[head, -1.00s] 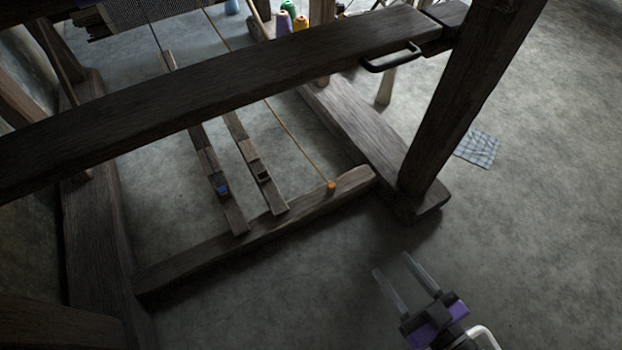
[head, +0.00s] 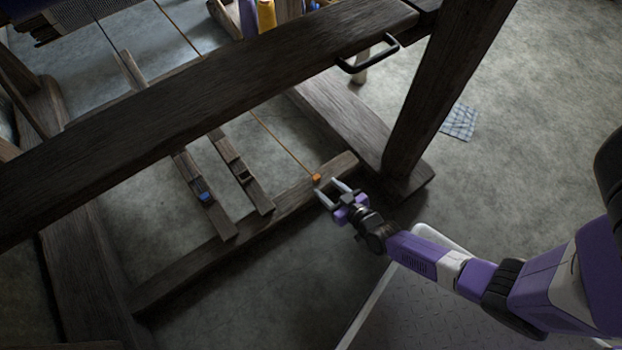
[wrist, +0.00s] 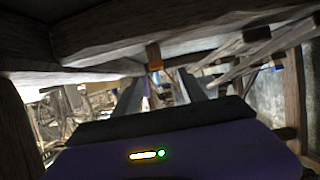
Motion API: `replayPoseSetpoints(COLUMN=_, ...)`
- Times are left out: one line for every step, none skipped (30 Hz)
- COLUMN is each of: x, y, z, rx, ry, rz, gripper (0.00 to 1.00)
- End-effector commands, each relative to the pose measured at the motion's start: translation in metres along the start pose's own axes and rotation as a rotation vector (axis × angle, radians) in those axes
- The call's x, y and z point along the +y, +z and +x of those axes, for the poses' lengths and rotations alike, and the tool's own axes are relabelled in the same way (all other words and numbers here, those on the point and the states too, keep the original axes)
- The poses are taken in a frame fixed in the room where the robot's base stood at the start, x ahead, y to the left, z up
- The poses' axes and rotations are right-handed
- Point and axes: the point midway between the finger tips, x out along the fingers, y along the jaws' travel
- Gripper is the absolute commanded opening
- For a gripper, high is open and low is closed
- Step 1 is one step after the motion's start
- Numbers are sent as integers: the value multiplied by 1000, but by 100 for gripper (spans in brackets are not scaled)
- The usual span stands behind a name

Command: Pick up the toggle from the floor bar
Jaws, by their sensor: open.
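The toggle (head: 316,178) is a small orange piece at the end of a thin orange cord, on the floor bar (head: 285,205) near its right end. My gripper (head: 331,188) is open and empty, with its two pale fingers pointing at the toggle from the near side, close to it. I cannot tell whether a finger touches it. In the wrist view the toggle (wrist: 155,65) appears as an orange block between the dark fingers and beyond them.
Two wooden treadles (head: 244,172) reach the floor bar left of the toggle, one with a blue piece (head: 205,197). A thick beam (head: 230,90) with a black handle (head: 368,54) crosses above. A post (head: 440,90) stands right. A checked cloth (head: 459,122) lies on open floor.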

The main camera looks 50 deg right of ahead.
Motion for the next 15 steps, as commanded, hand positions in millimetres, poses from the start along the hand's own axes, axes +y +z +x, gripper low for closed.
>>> replayPoseSetpoints(x=-1, y=3, z=8, rx=1, ry=-2, rz=1, gripper=49)
replayPoseSetpoints(x=-1, y=3, z=10, rx=0, ry=-2, rz=1, gripper=49)
replayPoseSetpoints(x=-1, y=3, z=13, rx=-1, ry=-2, rz=1, gripper=49)
replayPoseSetpoints(x=0, y=4, z=16, rx=-1, ry=-2, rz=1, gripper=49)
replayPoseSetpoints(x=0, y=4, z=18, rx=0, ry=-1, rz=1, gripper=49)
replayPoseSetpoints(x=0, y=4, z=22, rx=0, ry=-2, rz=1, gripper=49)
replayPoseSetpoints(x=1, y=5, z=26, rx=0, ry=-3, rz=1, gripper=49)
replayPoseSetpoints(x=1, y=6, z=30, rx=0, ry=-3, rz=1, gripper=49)
replayPoseSetpoints(x=1, y=7, z=35, rx=0, ry=-4, rz=0, gripper=49)
replayPoseSetpoints(x=2, y=7, z=39, rx=0, ry=-3, rz=0, gripper=49)
replayPoseSetpoints(x=2, y=7, z=43, rx=1, ry=-3, rz=1, gripper=49)
replayPoseSetpoints(x=2, y=7, z=48, rx=1, ry=-3, rz=2, gripper=49)
replayPoseSetpoints(x=3, y=6, z=52, rx=1, ry=-3, rz=2, gripper=49)
replayPoseSetpoints(x=2, y=6, z=55, rx=0, ry=-4, rz=1, gripper=49)
replayPoseSetpoints(x=3, y=6, z=58, rx=0, ry=-2, rz=0, gripper=49)
